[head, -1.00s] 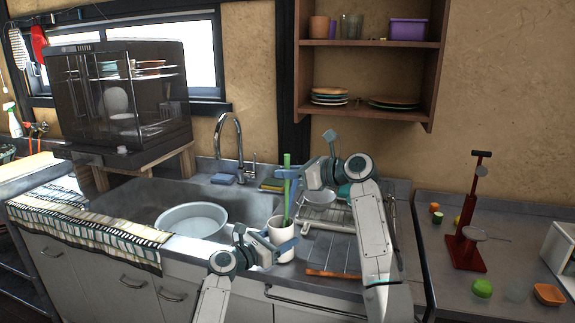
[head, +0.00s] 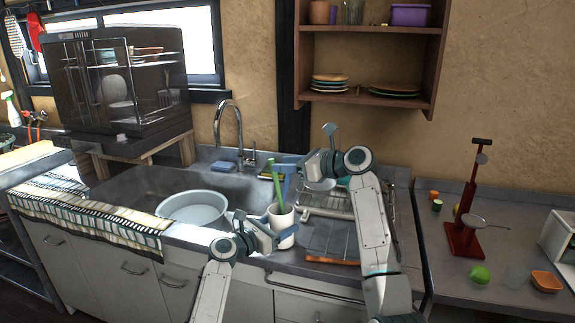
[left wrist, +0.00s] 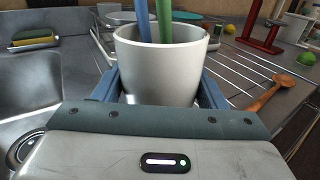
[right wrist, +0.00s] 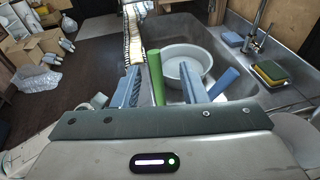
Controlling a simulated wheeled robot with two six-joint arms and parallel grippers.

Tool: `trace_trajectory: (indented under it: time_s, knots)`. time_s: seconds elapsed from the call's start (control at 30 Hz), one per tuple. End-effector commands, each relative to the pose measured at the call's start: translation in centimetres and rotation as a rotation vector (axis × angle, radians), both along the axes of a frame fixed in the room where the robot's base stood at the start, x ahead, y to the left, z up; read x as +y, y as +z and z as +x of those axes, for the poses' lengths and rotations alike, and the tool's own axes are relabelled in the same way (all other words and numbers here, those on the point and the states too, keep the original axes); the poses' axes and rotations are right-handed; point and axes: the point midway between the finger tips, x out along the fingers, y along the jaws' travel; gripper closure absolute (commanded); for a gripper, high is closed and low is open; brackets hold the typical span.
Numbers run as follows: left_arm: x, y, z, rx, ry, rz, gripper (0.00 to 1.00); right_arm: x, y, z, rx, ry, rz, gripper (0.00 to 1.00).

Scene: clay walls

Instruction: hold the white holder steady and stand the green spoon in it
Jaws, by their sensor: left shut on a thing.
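The white holder (head: 283,228) is a cup near the counter's front edge, right of the sink. My left gripper (head: 280,236) is shut on it, with a finger on each side in the left wrist view (left wrist: 160,88). The green spoon (head: 275,190) stands in the holder, leaning left in the head view; its lower end is hidden inside. A blue handle (left wrist: 143,20) shows beside it in the holder. My right gripper (head: 284,168) is open above the holder. In the right wrist view the green handle (right wrist: 156,78) shows between its spread fingers, nearer the left one.
The sink with a light basin (head: 192,207) lies left of the holder. A wire rack (head: 335,235) with a wooden spoon (head: 332,260) on it stands at the right. A red stand (head: 466,215) is on the right counter. A faucet (head: 240,150) rises behind the sink.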

Motion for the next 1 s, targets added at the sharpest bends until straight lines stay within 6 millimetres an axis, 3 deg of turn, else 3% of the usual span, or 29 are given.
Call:
trace_trajectory:
  time_s: [0.23, 0.5, 0.7, 1.0]
  knots:
    - [0.0, 0.2, 0.0, -0.003, 0.000, -0.002, 0.69, -1.8, 0.3, -0.8, -0.001, -0.003, -0.002, 0.61]
    - [0.0, 0.2, 0.0, -0.003, 0.000, -0.002, 0.69, -6.8, 1.5, -3.5, -0.001, -0.004, -0.002, 0.61]
    - [0.0, 0.2, 0.0, -0.003, 0.000, -0.002, 0.69, -9.5, 2.0, -4.9, 0.001, -0.002, -0.001, 0.61]
    - [0.0, 0.2, 0.0, -0.002, 0.000, -0.001, 0.69, -10.4, 2.3, -5.5, 0.001, 0.000, 0.000, 0.61]
